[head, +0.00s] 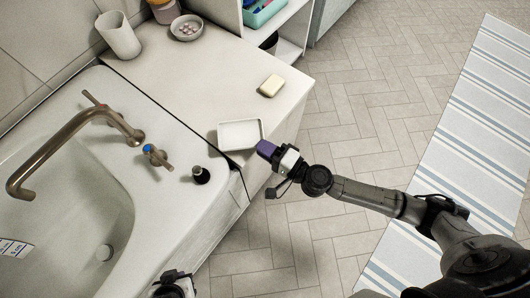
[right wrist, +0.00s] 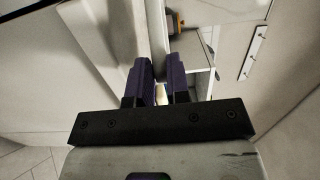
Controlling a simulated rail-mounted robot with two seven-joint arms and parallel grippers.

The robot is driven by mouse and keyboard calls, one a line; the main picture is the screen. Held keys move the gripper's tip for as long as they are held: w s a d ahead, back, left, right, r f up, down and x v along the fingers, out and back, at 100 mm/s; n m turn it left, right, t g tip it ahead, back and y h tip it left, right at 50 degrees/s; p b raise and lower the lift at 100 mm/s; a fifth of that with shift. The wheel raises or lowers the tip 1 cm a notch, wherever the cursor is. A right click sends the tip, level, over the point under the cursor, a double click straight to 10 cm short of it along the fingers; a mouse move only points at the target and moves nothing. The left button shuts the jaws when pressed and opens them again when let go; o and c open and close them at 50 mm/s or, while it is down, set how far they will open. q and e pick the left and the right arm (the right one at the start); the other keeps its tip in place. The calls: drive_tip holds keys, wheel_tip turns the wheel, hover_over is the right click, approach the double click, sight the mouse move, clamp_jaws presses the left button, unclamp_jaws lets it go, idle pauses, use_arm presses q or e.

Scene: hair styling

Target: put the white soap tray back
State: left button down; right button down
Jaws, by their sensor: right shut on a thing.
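The white soap tray (head: 240,134) is a shallow rectangular dish at the front edge of the white counter, near the sink. It looks empty. My right gripper (head: 264,149) is at the tray's right side, with its purple fingers shut on the tray's edge. I cannot tell whether the tray touches the counter. In the right wrist view the purple fingers (right wrist: 160,90) are close together, with a narrow pale thing between them. A cream bar of soap (head: 271,85) lies on the counter behind the tray. Part of my left gripper (head: 173,284) shows at the bottom edge; its fingers are unclear.
A white sink (head: 70,185) with a bronze faucet (head: 75,138) is at the left. A white cup (head: 118,36) and a small round dish (head: 186,28) stand at the back. The middle of the counter (head: 190,85) is clear.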

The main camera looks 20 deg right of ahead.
wheel_tip(320, 180, down, 4)
drive_tip(key=shift+r+b, duration=0.2)
drive_tip(key=shift+b, duration=0.85)
drive_tip(key=shift+f, duration=0.15)
drive_tip(key=c, duration=1.1)
unclamp_jaws()
drive_tip(key=b+v, duration=0.3)
drive_tip(key=v, duration=0.9)
